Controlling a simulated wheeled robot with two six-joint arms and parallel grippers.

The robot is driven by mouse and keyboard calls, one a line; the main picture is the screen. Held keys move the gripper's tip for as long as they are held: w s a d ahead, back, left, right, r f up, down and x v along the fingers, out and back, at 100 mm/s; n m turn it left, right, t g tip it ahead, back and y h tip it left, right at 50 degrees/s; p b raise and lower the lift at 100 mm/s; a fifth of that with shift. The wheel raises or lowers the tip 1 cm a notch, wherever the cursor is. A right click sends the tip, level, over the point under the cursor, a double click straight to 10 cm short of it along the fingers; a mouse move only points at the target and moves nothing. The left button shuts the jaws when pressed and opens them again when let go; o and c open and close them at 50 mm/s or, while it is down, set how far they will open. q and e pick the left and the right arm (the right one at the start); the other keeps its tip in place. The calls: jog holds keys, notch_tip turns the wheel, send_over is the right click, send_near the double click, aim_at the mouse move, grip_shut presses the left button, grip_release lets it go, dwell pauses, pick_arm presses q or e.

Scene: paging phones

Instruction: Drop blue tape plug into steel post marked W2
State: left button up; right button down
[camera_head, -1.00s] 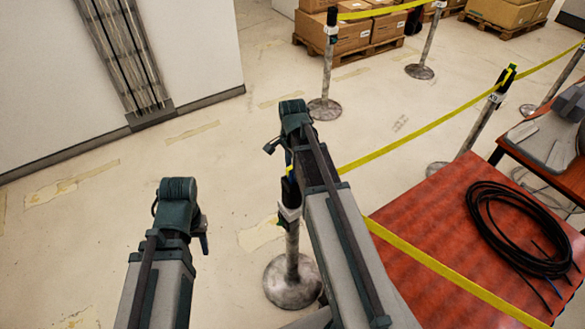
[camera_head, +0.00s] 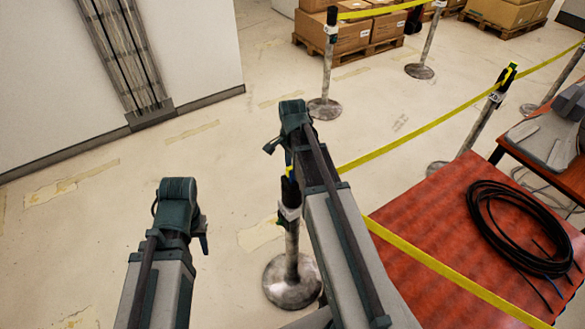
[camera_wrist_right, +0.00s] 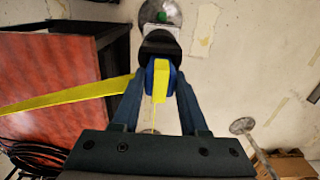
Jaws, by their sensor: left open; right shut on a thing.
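In the right wrist view my right gripper (camera_wrist_right: 160,90) is shut on the blue tape plug (camera_wrist_right: 151,78), which has a yellow tape end across it. The plug is at the black head (camera_wrist_right: 158,45) of a steel post; I cannot tell whether it is seated or just above. In the head view this post (camera_head: 292,245) stands beside my right forearm, with a white label (camera_head: 288,213) too small to read. My right wrist (camera_head: 293,112) hides part of the plug area. My left gripper (camera_head: 203,235) is open and apart from the posts, its fingers mostly hidden.
A yellow tape (camera_head: 440,268) runs over the red table (camera_head: 440,215), which carries a coiled black cable (camera_head: 520,230). Other posts stand behind (camera_head: 328,65) and right (camera_head: 485,120). Boxes on a pallet (camera_head: 365,40) are at the back. Floor left of the post is clear.

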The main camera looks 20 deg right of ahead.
aim_at(291, 168)
jog(key=shift+f+b, duration=0.65)
dwell(0.3)
jog(key=c, duration=0.7)
grip_release()
jog(key=shift+r, duration=0.1)
notch_tip(291, 168, up, 11)
jog(key=p, duration=1.1)
jog(key=shift+s+a, duration=0.1)
jog(key=shift+a, duration=0.15)
jog(key=s+a+f+n+b, duration=0.3)
jog(key=s+a+n, duration=0.4)
jog(key=a+n, duration=0.3)
jog(key=s+a+f+n+h+b, duration=0.1)
jog(key=s+a+f+n+b, duration=0.3)
jog(key=s+a+n, duration=0.3)
jog(key=a+n, duration=0.3)
jog(key=a, duration=0.1)
jog(key=shift+s+a, duration=0.2)
